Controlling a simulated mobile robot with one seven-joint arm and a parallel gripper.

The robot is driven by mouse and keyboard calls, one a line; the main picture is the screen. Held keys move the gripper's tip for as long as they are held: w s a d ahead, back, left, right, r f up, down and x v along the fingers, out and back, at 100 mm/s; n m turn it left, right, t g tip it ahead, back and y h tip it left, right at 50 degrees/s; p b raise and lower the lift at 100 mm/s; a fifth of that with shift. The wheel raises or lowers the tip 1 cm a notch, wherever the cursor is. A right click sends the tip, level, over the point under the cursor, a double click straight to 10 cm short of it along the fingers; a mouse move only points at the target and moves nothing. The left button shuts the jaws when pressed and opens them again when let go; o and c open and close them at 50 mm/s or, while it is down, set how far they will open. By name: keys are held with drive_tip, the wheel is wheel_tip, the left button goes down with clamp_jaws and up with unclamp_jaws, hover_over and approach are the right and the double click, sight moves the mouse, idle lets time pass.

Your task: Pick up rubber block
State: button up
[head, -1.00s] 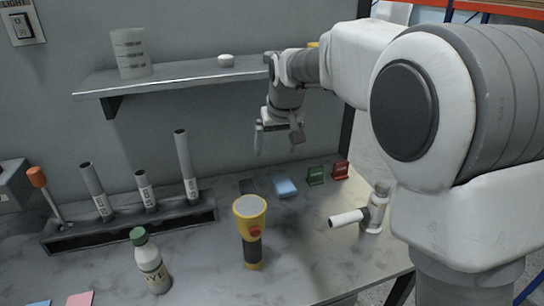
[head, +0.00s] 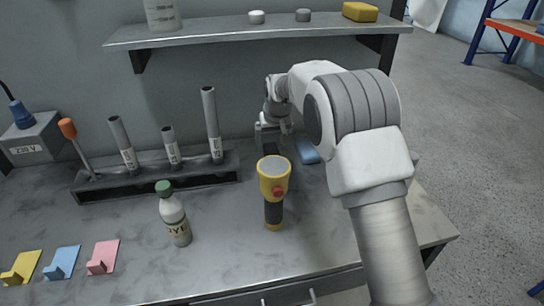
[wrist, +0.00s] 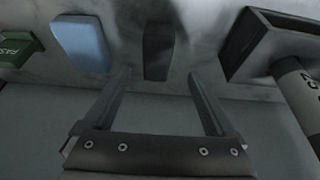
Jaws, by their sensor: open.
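A dark grey block (wrist: 158,50), which looks like the rubber block, lies on the worktop in the wrist view. My gripper (wrist: 159,78) is open and empty, its two fingers pointing toward the block. The block appears between the lines of the fingertips and just past them; no contact is visible. In the head view my gripper (head: 272,133) is low over the back of the worktop, behind the yellow flashlight. There the dark block (head: 270,149) is mostly hidden by the gripper and flashlight.
A blue block (wrist: 82,42) lies left of the dark block in the wrist view. The black tube rack (head: 160,184) stands on the other side. A shelf (head: 255,33) hangs above along the wall.

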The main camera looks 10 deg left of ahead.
sight(272, 151)
drive_tip(key=shift+d+x, duration=0.2)
drive_tip(key=shift+x, duration=3.1)
drive_tip(key=shift+w, duration=0.15)
drive_tip(key=shift+f+b, duration=0.2)
drive_tip(key=shift+b, duration=0.15)
clamp_jaws()
